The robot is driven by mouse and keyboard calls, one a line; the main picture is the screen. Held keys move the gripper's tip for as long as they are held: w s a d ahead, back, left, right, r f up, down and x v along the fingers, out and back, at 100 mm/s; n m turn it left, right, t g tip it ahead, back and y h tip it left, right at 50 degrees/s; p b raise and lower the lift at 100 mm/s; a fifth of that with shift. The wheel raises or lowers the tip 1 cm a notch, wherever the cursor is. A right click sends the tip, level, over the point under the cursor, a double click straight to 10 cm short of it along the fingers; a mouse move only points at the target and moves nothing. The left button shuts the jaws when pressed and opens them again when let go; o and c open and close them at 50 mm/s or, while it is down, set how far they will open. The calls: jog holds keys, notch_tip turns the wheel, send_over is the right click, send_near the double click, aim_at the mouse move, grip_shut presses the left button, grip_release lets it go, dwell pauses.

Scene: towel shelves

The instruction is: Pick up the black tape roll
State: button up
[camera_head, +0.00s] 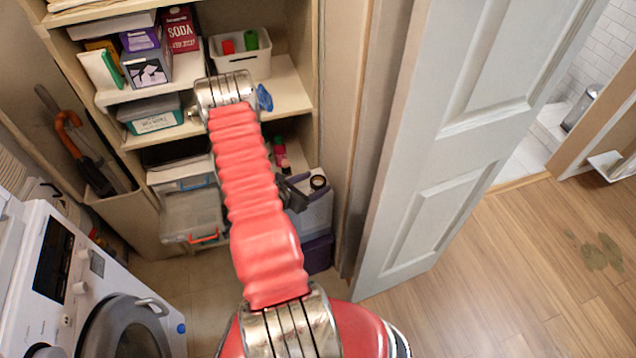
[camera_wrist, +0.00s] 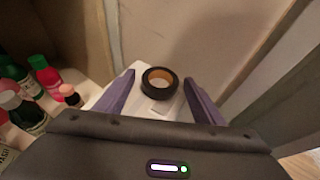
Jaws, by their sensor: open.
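The black tape roll (camera_wrist: 159,82) lies flat on a white lid (camera_wrist: 112,97) in the wrist view, with its orange-brown inner core showing. It also shows in the head view (camera_head: 318,182), small, on top of a pale container. My gripper (camera_wrist: 160,100) is open, with one purple-grey finger on each side of the roll in the wrist view. I cannot tell how far above the roll the fingers are. In the head view my gripper is mostly hidden behind my red arm, with a dark part just left of the roll.
Bottles with red, pink and green colours (camera_wrist: 40,75) stand left of the gripper. A wall panel (camera_wrist: 215,40) rises close behind and right of the roll. In the head view, shelves (camera_head: 290,98) stand above it, a white door (camera_head: 440,130) to the right and a washing machine (camera_head: 60,270) at left.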

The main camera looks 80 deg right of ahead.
jog(key=shift+c, duration=0.4)
jog(key=c, duration=1.1)
